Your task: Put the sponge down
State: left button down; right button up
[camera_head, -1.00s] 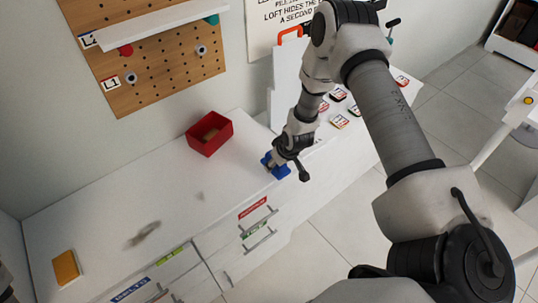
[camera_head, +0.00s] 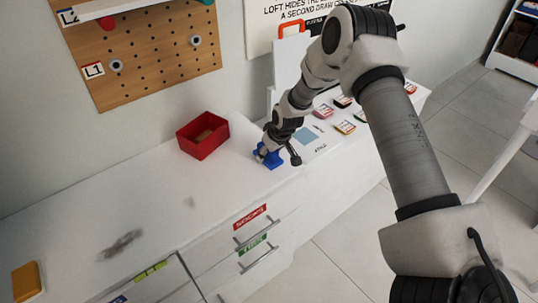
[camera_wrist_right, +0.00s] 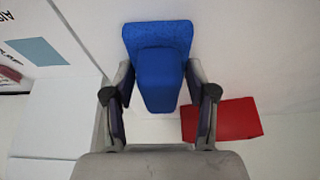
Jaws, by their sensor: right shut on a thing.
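The blue sponge (camera_head: 271,160), a flat pad with a raised grip, is in my right gripper (camera_head: 264,153) over the white counter, right of the red box. In the right wrist view the fingers (camera_wrist_right: 160,100) close on both sides of the grip of the blue sponge (camera_wrist_right: 160,38), with the wide pad beyond. I cannot tell whether the pad touches the counter. A pale blue square (camera_head: 305,136) on the counter lies just right of the gripper. My left gripper is not in view.
The red open box (camera_head: 182,141) stands left of the gripper. Several small labelled items (camera_head: 345,127) lie to the right. The white counter (camera_head: 165,205) has a grey smudge (camera_head: 120,243) and a yellow block (camera_head: 27,281) at left. A pegboard (camera_head: 150,65) is behind.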

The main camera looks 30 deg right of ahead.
jog(key=shift+f, duration=0.25)
jog(key=o, duration=1.1)
jog(key=shift+r, duration=0.15)
